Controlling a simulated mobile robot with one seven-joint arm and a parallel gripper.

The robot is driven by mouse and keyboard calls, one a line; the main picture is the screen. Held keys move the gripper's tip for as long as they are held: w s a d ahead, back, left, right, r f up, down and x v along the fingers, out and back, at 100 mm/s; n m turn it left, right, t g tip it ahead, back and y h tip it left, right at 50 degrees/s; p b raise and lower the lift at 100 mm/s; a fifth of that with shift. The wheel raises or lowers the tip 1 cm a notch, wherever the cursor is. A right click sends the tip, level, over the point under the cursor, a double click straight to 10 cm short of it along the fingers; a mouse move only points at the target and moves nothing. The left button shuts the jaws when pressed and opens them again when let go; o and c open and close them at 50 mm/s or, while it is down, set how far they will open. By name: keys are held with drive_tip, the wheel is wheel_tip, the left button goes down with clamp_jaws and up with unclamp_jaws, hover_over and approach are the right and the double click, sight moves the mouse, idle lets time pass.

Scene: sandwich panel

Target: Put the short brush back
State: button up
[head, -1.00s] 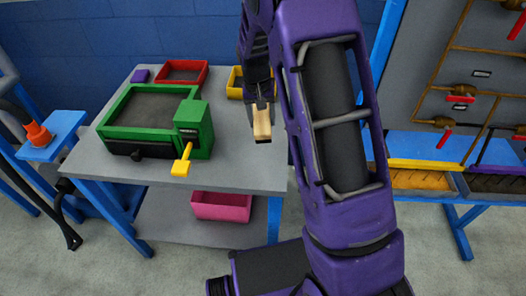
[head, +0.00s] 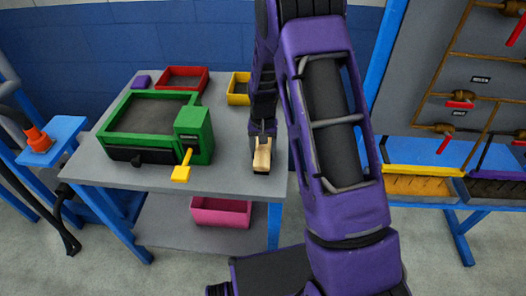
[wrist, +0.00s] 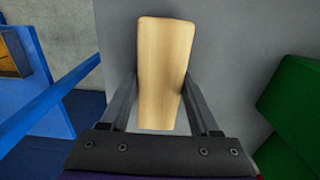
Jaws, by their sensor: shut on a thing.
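The short brush, a pale wooden block (head: 262,156), is between the fingers of my gripper (head: 263,140). In the wrist view the block (wrist: 165,65) lies lengthwise between the two dark fingers of my gripper (wrist: 162,95), which are shut on it. Its bristles are not clear to see. It is over the right part of the grey workbench (head: 235,178), near the right edge. I cannot tell whether the brush touches the top.
A green machine (head: 150,120) with a yellow handle (head: 182,170) stands left of the brush. A red tray (head: 183,78) and a yellow tray (head: 238,88) sit at the back. A pink bin (head: 221,212) is on the lower shelf. A pipe panel (head: 455,75) stands at right.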

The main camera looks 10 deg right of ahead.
sight(263, 150)
drive_tip(key=o, duration=1.3)
wheel_tip(263, 150, up, 12)
drive_tip(key=shift+p, duration=0.35)
